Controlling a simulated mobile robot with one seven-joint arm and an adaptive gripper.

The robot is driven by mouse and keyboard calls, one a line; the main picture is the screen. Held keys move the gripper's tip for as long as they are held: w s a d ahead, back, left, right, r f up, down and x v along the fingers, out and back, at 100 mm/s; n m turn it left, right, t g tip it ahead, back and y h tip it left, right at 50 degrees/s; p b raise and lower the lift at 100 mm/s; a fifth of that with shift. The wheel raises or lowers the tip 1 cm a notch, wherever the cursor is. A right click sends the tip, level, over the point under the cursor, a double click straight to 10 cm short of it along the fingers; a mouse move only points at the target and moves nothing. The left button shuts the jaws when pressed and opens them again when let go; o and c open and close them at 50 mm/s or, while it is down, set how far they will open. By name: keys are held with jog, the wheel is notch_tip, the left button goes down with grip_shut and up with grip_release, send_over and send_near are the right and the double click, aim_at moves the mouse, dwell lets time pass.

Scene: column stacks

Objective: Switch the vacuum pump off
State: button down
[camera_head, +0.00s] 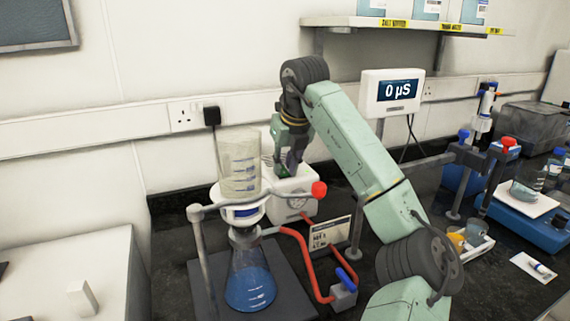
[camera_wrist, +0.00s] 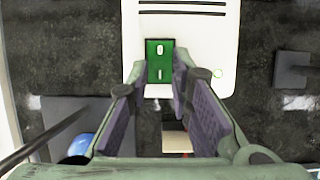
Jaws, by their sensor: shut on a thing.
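The vacuum pump (camera_head: 297,185) is a white box behind the filter flask in the head view. In the wrist view its white top (camera_wrist: 208,55) fills the upper middle, with dark vent slots. My gripper (camera_head: 287,167) points down at the pump top. In the wrist view its fingertips (camera_wrist: 164,78) lie at the two sides of the switch, shut on it. The head view does not show the switch clearly.
A filter funnel (camera_head: 239,165) stands on a flask (camera_head: 249,275) of blue liquid left of the pump, held by a clamp stand (camera_head: 201,240). Red tubing (camera_head: 303,250) runs in front. A display box (camera_head: 391,93) reads 0 µS. More labware crowds the right bench.

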aim_at(285, 173)
jog(key=shift+w+a+r+g+h, duration=0.1)
jog(key=shift+w+g+h, duration=0.2)
jog(key=shift+g, duration=0.4)
jog(key=shift+w+a+r+g+h, duration=0.1)
jog(key=shift+g+h, duration=0.3)
jog(key=shift+g, duration=0.3)
jog(key=c, duration=1.4)
grip_release()
jog(key=shift+c, duration=0.2)
jog(key=shift+r, duration=0.1)
notch_tip(285, 173, up, 7)
jog(key=shift+s+d+r, duration=0.15)
jog(key=shift+s+d, duration=0.05)
jog(key=shift+s, duration=0.15)
